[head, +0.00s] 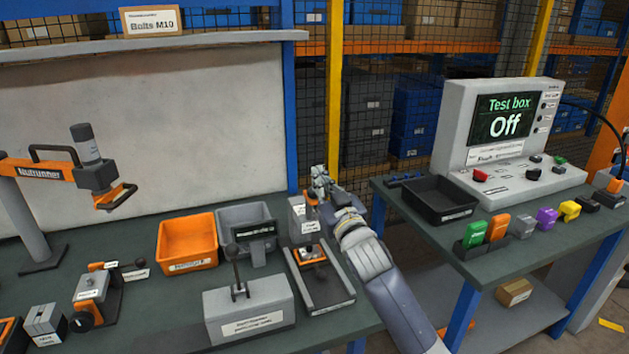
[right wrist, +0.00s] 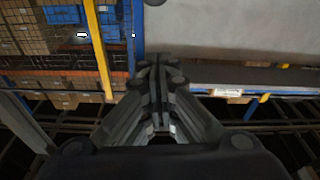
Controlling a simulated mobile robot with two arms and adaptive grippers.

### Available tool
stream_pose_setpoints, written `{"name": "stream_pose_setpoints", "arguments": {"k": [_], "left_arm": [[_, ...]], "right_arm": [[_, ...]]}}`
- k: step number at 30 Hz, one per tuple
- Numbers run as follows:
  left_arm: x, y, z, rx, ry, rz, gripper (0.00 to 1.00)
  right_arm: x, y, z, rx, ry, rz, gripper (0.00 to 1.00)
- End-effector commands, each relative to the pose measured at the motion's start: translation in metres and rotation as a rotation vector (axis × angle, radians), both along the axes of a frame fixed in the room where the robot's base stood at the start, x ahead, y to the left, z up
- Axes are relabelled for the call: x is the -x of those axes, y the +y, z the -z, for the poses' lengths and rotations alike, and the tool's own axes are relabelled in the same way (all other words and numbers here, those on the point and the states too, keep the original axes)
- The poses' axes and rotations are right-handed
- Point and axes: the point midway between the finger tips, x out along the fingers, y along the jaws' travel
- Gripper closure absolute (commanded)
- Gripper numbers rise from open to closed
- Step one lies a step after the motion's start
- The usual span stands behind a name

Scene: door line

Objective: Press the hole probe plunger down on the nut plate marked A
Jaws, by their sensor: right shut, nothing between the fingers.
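A grey bench fixture, which looks like the hole probe (head: 298,214), stands at the right end of the left bench. It has an upright column with small labels, an orange part near its top, and a flat base (head: 334,292). A small orange and dark piece (head: 311,256) sits on the base; I cannot read an A on it. My right gripper (head: 319,175) is just above the column's top, shut and empty. Its closed fingers also show in the right wrist view (right wrist: 158,68). I cannot tell whether it touches the fixture. My left gripper is out of view.
An orange bin (head: 187,242), a grey bin (head: 243,216) and a grey block with a lever (head: 250,311) stand left of the fixture. A nutrunner (head: 90,165) is further left. The right bench holds a test box (head: 500,125) reading Off and a black tray (head: 440,200).

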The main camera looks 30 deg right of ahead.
Motion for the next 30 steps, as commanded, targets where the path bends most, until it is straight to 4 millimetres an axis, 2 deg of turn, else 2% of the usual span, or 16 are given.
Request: {"name": "stream_pose_setpoints", "arguments": {"k": [3, 10, 12, 18, 30], "left_arm": [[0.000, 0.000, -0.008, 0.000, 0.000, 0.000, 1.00], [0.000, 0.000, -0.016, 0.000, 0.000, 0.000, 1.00], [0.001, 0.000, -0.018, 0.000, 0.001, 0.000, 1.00], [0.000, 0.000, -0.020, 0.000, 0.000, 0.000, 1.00], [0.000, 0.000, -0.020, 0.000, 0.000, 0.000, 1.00]], "right_arm": [[-0.020, -0.005, -0.007, 0.000, -0.001, 0.001, 1.00], [-0.054, -0.012, -0.013, 0.001, -0.001, 0.000, 1.00], [-0.050, -0.012, 0.006, -0.002, 0.007, 0.000, 1.00], [-0.045, -0.014, 0.025, 0.000, 0.002, -0.001, 1.00], [-0.044, -0.014, 0.030, 0.001, 0.000, -0.001, 1.00]]}}
